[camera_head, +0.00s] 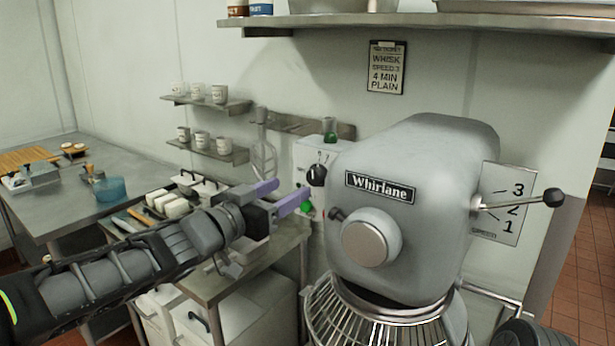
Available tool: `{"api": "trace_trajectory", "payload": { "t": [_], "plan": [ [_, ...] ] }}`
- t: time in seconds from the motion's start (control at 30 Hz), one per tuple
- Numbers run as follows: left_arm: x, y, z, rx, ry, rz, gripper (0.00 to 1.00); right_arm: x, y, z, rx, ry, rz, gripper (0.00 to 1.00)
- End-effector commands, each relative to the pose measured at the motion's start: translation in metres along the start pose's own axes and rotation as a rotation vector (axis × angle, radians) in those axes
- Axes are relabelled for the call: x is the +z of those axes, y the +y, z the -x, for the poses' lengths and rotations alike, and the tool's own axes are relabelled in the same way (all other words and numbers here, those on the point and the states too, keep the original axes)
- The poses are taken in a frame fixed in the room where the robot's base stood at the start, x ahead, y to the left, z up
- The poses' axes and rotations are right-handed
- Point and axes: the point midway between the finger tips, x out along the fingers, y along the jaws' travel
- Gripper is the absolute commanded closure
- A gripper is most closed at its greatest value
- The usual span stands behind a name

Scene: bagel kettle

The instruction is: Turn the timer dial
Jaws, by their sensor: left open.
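The timer dial (317,175) is a dark round knob on the front of a pale control box (309,152), at the left of the mixer. A green button (307,208) is below it, and a red one shows in part. My left gripper (288,194), with purple fingers, is open just left of and below the dial in the picture. Its fingers are apart with nothing seen between them. I cannot tell whether a fingertip touches the box. The right gripper is not in view.
The grey Whirlane mixer (430,170) with a wire guard (365,325) stands close on the right. Its speed lever (520,202) sticks out by a numbered plate. A wall sign (386,68) reads whisk, speed 3, 4 min, plain. A steel table (150,195) stands left.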

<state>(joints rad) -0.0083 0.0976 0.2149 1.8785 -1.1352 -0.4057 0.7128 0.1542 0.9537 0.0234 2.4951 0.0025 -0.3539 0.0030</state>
Motion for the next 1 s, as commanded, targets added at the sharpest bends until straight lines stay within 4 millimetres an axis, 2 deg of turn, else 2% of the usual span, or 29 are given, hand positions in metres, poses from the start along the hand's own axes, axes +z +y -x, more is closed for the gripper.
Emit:
{"api": "trace_trajectory", "payload": {
  "t": [0.37, 0.47, 0.8, 1.0],
  "plan": [
    [0.001, 0.0, -0.005, -0.001, -0.002, 0.002, 0.42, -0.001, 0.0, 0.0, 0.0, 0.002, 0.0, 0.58],
    [0.002, 0.0, -0.015, 0.0, -0.003, 0.003, 0.42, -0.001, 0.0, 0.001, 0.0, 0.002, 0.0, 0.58],
    [0.001, 0.0, -0.066, 0.001, -0.003, 0.002, 0.42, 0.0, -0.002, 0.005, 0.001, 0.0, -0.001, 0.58],
    [0.002, 0.0, -0.078, -0.001, -0.002, 0.002, 0.42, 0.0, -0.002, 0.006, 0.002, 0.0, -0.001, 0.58]
  ]
}}
